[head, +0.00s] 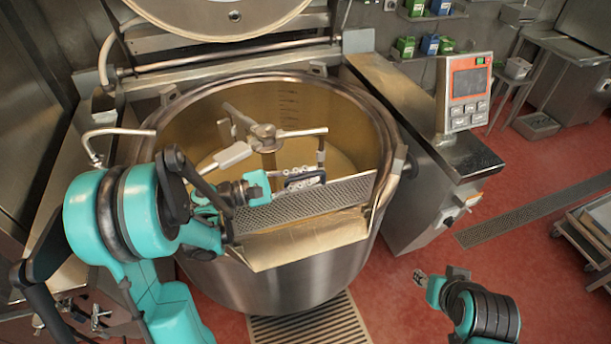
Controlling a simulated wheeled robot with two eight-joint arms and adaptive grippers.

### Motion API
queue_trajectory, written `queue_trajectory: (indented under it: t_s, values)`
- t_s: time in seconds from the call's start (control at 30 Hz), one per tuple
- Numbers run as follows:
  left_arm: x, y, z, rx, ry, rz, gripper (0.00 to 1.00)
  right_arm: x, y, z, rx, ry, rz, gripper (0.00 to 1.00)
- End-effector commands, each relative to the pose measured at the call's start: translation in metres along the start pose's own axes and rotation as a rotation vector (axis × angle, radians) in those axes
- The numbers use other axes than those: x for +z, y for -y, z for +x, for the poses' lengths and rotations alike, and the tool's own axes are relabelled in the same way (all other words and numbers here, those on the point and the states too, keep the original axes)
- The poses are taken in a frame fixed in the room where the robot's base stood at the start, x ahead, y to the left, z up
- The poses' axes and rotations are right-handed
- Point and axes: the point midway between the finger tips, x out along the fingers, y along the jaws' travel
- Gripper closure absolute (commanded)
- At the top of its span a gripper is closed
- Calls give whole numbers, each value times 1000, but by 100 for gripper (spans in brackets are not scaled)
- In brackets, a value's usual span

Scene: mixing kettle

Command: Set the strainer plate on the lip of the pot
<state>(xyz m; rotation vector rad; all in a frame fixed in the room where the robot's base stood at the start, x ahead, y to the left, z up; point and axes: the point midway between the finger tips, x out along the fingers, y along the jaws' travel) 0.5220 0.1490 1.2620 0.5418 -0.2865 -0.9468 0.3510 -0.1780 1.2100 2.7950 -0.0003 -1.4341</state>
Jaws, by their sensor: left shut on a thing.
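The strainer plate (325,197) is a long grey perforated strip with a dark handle (305,178) on its upper edge. My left gripper (268,186) reaches over the pot's left front side and is shut on the strainer plate. The plate stands steeply across the front opening, just behind the pouring lip (305,242) of the large steel pot (300,278). I cannot tell whether it touches the lip. The plate's left end is partly hidden by my gripper. My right gripper (436,282) is low at the right front, away from the pot; its finger opening is unclear.
A mixing arm (264,137) stands inside the pot, close behind the plate. The raised lid (215,12) is at the back. A control panel (467,92) on a steel housing stands to the right. Red floor with a drain grate (310,325) lies in front.

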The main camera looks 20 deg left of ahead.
Motion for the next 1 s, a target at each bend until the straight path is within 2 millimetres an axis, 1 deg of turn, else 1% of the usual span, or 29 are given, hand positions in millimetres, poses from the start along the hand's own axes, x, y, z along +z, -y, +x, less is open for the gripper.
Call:
queue_trajectory:
  t_s: [0.6, 1.0]
  values:
    - [-12, 8, 0, 13, 1, -15, 100, 10, 0, 14, 0, 0, 0, 60]
    - [-12, 8, 0, 14, 1, -17, 100, 11, 0, 15, 0, 0, 0, 60]
